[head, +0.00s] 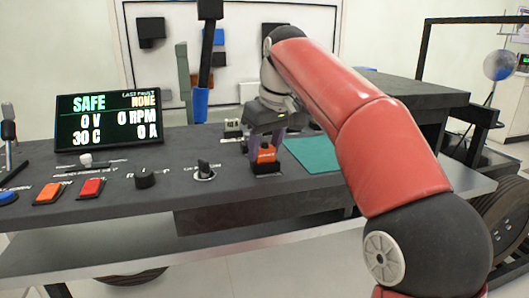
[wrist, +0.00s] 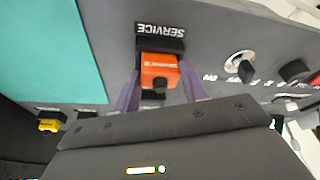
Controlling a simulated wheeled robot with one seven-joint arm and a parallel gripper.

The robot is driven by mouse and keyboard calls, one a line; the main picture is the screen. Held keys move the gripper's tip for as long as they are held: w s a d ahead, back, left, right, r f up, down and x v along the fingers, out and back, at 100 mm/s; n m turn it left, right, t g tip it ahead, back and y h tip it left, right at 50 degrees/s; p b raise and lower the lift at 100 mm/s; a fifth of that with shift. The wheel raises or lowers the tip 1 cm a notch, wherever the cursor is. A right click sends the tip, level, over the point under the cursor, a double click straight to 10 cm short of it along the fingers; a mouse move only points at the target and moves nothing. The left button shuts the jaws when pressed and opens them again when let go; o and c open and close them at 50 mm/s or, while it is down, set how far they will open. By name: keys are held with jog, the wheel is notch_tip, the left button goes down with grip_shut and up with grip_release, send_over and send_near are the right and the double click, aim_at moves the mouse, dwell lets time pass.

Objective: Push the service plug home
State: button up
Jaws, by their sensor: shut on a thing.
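The orange service plug (head: 266,154) stands at the black service socket (head: 266,168) on the dark bench top. My gripper (head: 266,145) is above it, with its purple fingers on either side of the plug. In the wrist view the plug (wrist: 160,72) sits between the two fingers of my gripper (wrist: 160,92), against the black socket (wrist: 160,44) marked SERVICE. My gripper is shut on the plug. How deep the plug sits in the socket cannot be told.
A teal mat (head: 313,154) lies right of the plug. A rotary switch (head: 204,170) and a black knob (head: 145,178) are to the left, with orange and red buttons beyond. The display (head: 108,119) reads SAFE, 0 V. A yellow plug-like part (wrist: 48,126) shows in the wrist view.

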jog(key=o, duration=1)
jog(key=shift+f, duration=0.1)
jog(key=p+v, duration=0.5)
jog(key=v, duration=0.7)
jog(key=shift+s, duration=0.1)
